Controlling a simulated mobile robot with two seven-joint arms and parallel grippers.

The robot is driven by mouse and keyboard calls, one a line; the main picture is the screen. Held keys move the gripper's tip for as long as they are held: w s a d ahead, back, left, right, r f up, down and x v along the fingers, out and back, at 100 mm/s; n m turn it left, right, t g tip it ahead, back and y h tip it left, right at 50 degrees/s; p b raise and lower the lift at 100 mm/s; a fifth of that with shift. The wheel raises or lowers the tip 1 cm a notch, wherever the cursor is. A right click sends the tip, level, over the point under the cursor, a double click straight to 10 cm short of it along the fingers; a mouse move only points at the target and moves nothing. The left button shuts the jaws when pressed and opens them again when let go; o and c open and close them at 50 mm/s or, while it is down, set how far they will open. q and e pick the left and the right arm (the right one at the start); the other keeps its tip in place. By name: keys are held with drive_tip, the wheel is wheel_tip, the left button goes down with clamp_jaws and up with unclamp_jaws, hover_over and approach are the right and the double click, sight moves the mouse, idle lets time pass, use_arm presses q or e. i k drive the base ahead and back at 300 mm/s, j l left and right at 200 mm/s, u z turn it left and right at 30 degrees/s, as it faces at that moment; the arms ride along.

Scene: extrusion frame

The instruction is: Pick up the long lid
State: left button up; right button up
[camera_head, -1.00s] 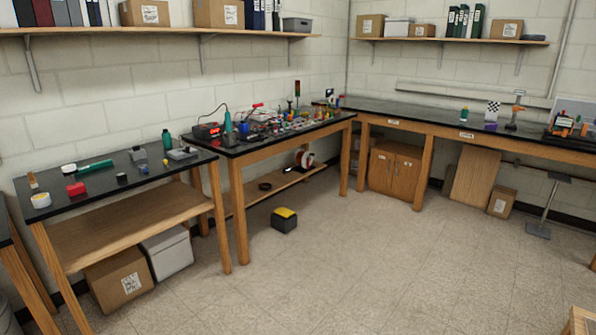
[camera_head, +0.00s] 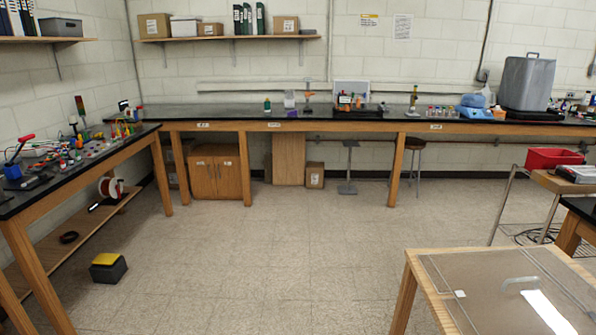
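I cannot tell for sure which thing is the long lid. A flat, see-through greyish panel (camera_head: 465,280) lies on a wooden table at the lower right, cut off by the picture's edge. It has a pale curved handle (camera_head: 520,283), a small white square near its left side and a bright white strip that may be a reflection. Neither of my grippers is in view.
The wooden table (camera_head: 415,262) stands at the lower right. A black-topped bench (camera_head: 220,112) runs along the back wall. A cluttered bench (camera_head: 40,200) is at the left. A yellow-and-black box (camera_head: 108,268) sits on the floor. The middle floor is clear.

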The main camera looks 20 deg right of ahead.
sight(524, 291)
drive_tip(key=i+z, duration=0.15)
drive_tip(key=z, duration=0.25)
drive_tip(key=i+j+z, duration=0.1)
drive_tip(key=z, duration=0.35)
drive_tip(key=i+j+z, duration=0.1)
drive_tip(key=z, duration=0.3)
drive_tip(key=j+z, duration=0.25)
drive_tip(key=z, duration=0.2)
drive_tip(key=i+j+z, duration=0.1)
drive_tip(key=j+z, duration=0.15)
drive_tip(key=z, duration=0.15)
drive_tip(key=j+z, duration=0.2)
drive_tip(key=z, duration=0.25)
drive_tip(key=i+j+z, duration=0.1)
drive_tip(key=j+z, duration=1.05)
drive_tip(key=j, duration=0.15)
drive_tip(key=j+z, duration=0.3)
drive_tip(key=k+j, duration=0.05)
